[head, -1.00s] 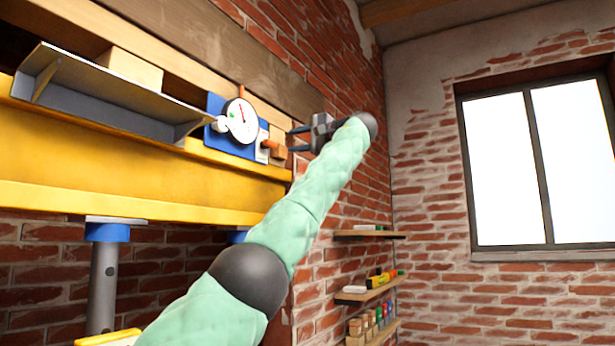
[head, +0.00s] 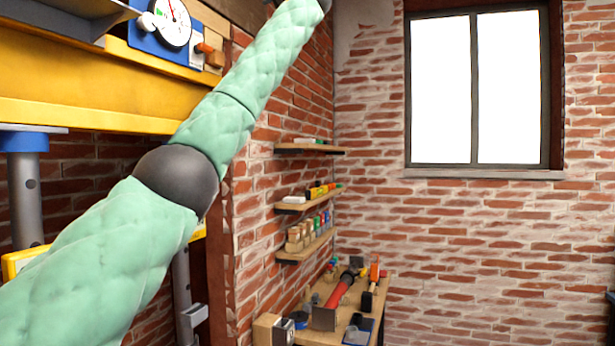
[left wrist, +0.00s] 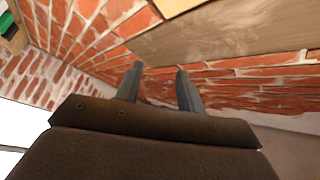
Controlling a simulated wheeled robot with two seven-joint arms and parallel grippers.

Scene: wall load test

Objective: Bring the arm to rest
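My left arm (head: 235,110), in a green quilted sleeve, crosses the head view from the lower left up to the top edge. Its gripper is almost wholly cut off by the top edge there. In the left wrist view my left gripper (left wrist: 160,69) has its two grey fingers apart, with nothing between them. The fingers point at the brick wall (left wrist: 225,82) and a wooden plank (left wrist: 225,30); they look clear of both, though the exact distance is unclear. My right gripper is in neither view.
A yellow beam (head: 90,108) with a round dial gauge (head: 172,22) above it is at upper left, on a grey post (head: 27,195). Small shelves (head: 310,149) hang on the side wall. A workbench (head: 300,335) with tools stands below. A window (head: 480,90) is at right.

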